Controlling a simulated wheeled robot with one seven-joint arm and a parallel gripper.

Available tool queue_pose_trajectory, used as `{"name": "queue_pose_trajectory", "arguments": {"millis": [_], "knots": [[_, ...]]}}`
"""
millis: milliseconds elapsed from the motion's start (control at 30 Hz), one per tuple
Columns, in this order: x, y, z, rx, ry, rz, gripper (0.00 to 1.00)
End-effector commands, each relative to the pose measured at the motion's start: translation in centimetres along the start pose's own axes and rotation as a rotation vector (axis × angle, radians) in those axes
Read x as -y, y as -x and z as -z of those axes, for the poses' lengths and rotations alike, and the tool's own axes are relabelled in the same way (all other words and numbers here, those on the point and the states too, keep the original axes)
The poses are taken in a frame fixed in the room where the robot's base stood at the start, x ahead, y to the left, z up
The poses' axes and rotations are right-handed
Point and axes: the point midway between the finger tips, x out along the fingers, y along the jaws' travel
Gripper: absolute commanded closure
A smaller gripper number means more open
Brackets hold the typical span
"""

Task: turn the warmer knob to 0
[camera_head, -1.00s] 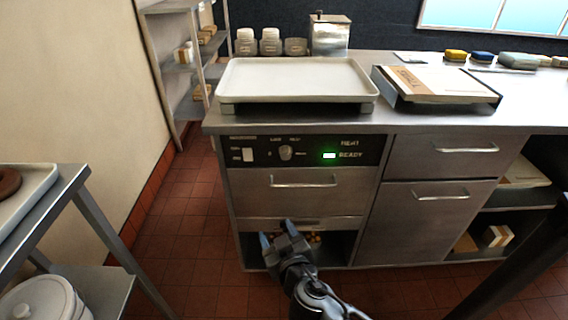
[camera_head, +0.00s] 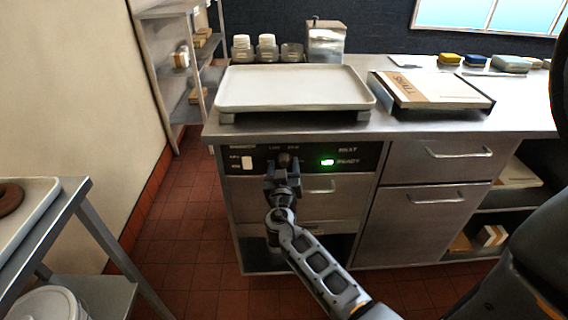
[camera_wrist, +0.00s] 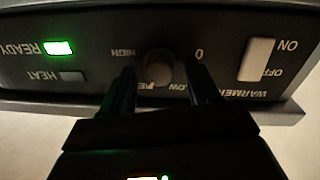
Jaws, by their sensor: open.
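The warmer knob (camera_wrist: 158,66) is a round dark knob on the black control panel (camera_wrist: 100,50), and it lies between my gripper's fingers in the wrist view. The wrist picture is upside down, with 0 and LOW right of the knob and HIGH to its left. The knob's pointer is too dark to read. In the head view the knob (camera_head: 284,159) shows just above my gripper (camera_head: 283,172). My gripper is open, with its fingertips (camera_wrist: 160,80) on either side of the knob; I cannot tell whether they touch it.
A white ON/OFF switch (camera_wrist: 256,60) and a green READY light (camera_wrist: 58,48) flank the knob. Below the panel is a drawer with a handle (camera_head: 318,187). A white tray (camera_head: 295,87) stands on the counter above. A side table (camera_head: 70,205) is at the left.

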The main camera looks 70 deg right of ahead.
Motion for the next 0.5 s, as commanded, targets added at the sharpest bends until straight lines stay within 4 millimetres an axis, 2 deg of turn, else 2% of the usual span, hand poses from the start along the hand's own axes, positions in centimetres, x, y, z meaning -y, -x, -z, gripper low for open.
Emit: {"name": "queue_pose_trajectory", "arguments": {"millis": [367,500], "knots": [[0.02,-0.60,-0.01,0.000,0.001,0.001,0.40],[0.02,-0.58,-0.01,0.000,0.001,0.001,0.54]]}}
